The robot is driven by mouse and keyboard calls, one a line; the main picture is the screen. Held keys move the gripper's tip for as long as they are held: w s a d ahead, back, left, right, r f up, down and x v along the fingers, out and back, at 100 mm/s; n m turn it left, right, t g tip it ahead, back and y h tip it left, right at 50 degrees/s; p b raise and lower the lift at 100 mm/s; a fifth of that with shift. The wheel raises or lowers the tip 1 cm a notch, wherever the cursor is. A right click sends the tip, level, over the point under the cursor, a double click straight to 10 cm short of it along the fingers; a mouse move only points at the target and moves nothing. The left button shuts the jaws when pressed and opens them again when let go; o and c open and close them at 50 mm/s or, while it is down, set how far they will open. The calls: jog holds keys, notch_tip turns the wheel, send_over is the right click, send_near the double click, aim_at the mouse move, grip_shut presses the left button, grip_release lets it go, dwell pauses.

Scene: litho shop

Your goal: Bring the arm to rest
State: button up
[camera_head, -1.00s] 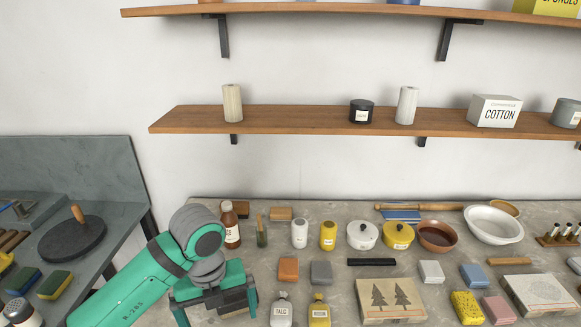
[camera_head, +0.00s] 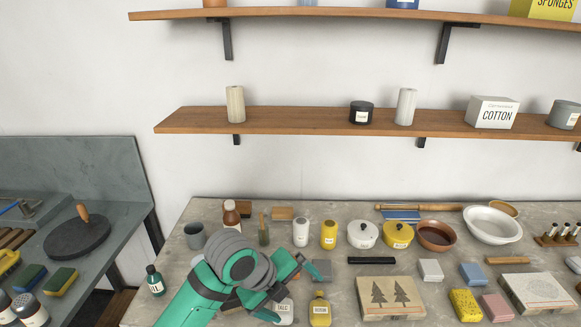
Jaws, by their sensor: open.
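My green and grey arm (camera_head: 212,284) reaches up from the bottom edge over the left part of the concrete worktop (camera_head: 335,284). My gripper (camera_head: 292,294) is at its end, turned to the right, with the jaws open. I see nothing held between them. In the picture it overlaps the white-labelled talc bottle (camera_head: 284,311) and lies beside a grey block (camera_head: 320,270). I cannot tell how high above these it is. The arm hides part of the worktop behind it.
A dark green bottle (camera_head: 155,281) and a grey cup (camera_head: 194,236) stand left of the arm. A yellow bottle (camera_head: 320,311) and a box with tree prints (camera_head: 391,298) are to the right. Pots and bowls line the back. Shelves (camera_head: 300,121) hang above.

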jog(key=w+d+r+n+t+h, duration=0.1)
jog(key=w+d+n+t+h, duration=0.15)
jog(key=d+n+t, duration=0.4)
jog(key=w+d+r+n+t+h, duration=0.1)
jog(key=d+r+n+t+h, duration=0.2)
jog(key=d+n, duration=0.55)
jog(key=s+a+f+n+t+y, duration=0.2)
jog(key=s+a+f+n+y, duration=0.15)
jog(key=s+f+n, duration=0.45)
jog(key=s+a+f+n+t+y, duration=0.1)
jog(key=s+a+f+n+y, duration=0.2)
jog(key=s+f+n+y, duration=0.5)
jog(key=s+a+f, duration=0.1)
jog(key=s+a, duration=0.3)
jog(key=s, duration=0.7)
jog(key=s+a+f+m+h, duration=0.1)
jog(key=s+a, duration=0.4)
jog(key=s, duration=0.6)
jog(key=shift+s+f+m+g, duration=0.3)
jog(key=shift+f+g, duration=0.05)
jog(key=shift+f, duration=0.35)
